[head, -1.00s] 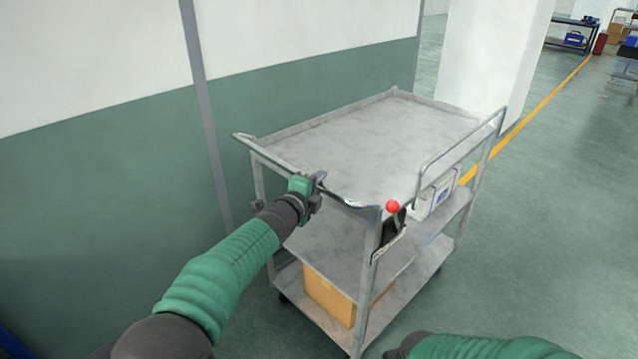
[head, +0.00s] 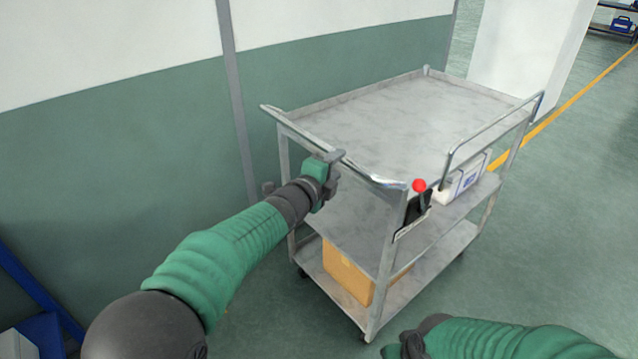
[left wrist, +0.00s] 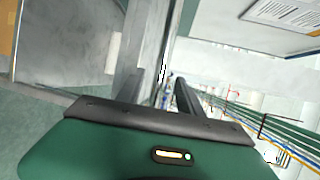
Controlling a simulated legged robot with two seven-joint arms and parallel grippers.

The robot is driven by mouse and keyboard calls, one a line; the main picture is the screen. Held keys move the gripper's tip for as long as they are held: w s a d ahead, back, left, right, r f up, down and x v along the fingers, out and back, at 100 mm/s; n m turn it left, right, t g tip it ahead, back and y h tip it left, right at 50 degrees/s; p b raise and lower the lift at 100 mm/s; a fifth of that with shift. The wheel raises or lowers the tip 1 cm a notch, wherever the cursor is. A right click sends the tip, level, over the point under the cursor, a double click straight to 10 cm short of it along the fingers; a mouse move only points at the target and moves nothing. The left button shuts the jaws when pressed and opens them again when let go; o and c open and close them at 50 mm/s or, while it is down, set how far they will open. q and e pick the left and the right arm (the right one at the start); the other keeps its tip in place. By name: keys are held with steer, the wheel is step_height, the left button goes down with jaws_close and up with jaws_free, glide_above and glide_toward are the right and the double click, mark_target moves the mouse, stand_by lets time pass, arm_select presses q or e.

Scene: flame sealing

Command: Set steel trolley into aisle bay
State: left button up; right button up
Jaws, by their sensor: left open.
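The steel trolley (head: 375,115) stands upright in the middle of the head view, beside the green and white wall. It has three shelves and a push handle (head: 287,122) on its near end. A red-knobbed lever (head: 419,186) sits at its near right corner. My left gripper (head: 334,163) is at the push handle, open; the head view does not settle whether it touches the bar. In the left wrist view its fingers (left wrist: 160,92) point at grey metal parts. My right gripper (head: 405,348) shows partly at the bottom edge; its jaws are unclear.
A white box (head: 464,180) lies on the trolley's middle shelf and a cardboard box (head: 350,273) on the bottom one. A white pillar (head: 525,50) stands behind. A yellow floor line (head: 570,98) runs past it. Green floor (head: 560,220) at right is clear. Blue metalwork (head: 35,290) is at lower left.

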arm_select(q)
steer(key=v, duration=1.1)
steer(key=shift+f, duration=0.15)
steer(key=s+a+f+n+g+y, duration=0.35)
steer(key=s+a+f+n, duration=0.35)
steer(key=a+f+n, duration=0.25)
steer(key=s+a+f+n+g+y, duration=0.3)
steer(key=s+a+f+n+y, duration=0.25)
steer(key=a+f+n, duration=0.4)
steer(key=s+a+f+n+g, duration=0.45)
steer(key=s+f, duration=0.25)
steer(key=s, duration=0.5)
step_height(320, 180, up, 16)
steer(key=s+n+p, duration=0.2)
steer(key=p, duration=1.5)
steer(key=shift+a+r, duration=0.2)
